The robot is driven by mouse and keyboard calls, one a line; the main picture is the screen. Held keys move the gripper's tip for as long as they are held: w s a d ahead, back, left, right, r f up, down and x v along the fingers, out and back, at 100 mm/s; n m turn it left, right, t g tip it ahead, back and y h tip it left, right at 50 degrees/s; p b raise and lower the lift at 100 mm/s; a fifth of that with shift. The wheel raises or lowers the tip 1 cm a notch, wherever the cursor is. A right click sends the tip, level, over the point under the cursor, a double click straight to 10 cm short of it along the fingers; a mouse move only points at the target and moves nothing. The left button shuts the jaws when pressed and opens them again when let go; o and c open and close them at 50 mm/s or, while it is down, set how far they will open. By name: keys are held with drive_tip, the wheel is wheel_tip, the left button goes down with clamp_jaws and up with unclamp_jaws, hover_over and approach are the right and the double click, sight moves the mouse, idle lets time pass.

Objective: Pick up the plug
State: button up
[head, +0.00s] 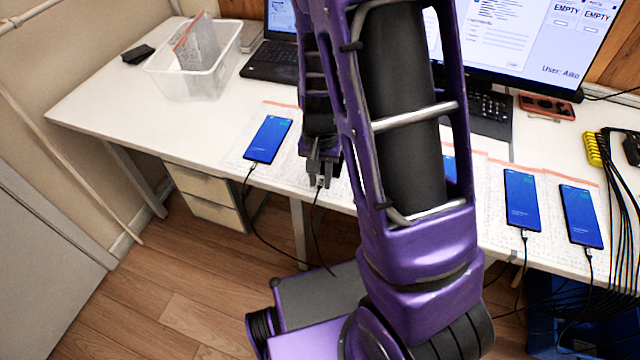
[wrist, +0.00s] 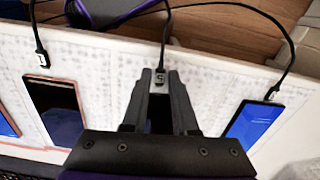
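The plug (wrist: 159,78) is a small dark connector with a light marking, on a black cable that runs off the table's front edge. My gripper (wrist: 160,76) has its two dark fingers close together, one on each side of the plug, and appears shut on it. In the head view my gripper (head: 323,172) is low over the front of the table, left of centre, with the plug (head: 320,183) at its fingertips. The fingers hide part of the plug.
A phone (head: 267,139) with a cable plugged in lies to the left. More plugged-in phones (head: 522,199) (head: 580,215) lie to the right. My arm hides the table's middle. A clear bin (head: 185,85), a laptop (head: 272,62) and a monitor stand behind. Black cables bunch at the right edge.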

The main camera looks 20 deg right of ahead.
sight(318, 190)
clamp_jaws()
wheel_tip(318, 190, up, 10)
drive_tip(key=p, duration=0.3)
drive_tip(key=f, duration=0.2)
drive_tip(key=s+f, duration=0.1)
drive_tip(key=f, duration=0.1)
drive_tip(key=a+f, duration=0.1)
drive_tip(key=f, duration=0.2)
drive_tip(key=shift+s+b, duration=0.3)
drive_tip(key=shift+w+d+f+b, duration=0.2)
drive_tip(key=shift+w+f+b, duration=0.15)
drive_tip(key=shift+f+b, duration=0.35)
drive_tip(key=shift+w+d+f+b, duration=0.2)
drive_tip(key=shift+w+f+b, duration=0.15)
drive_tip(key=shift+f+b, duration=0.3)
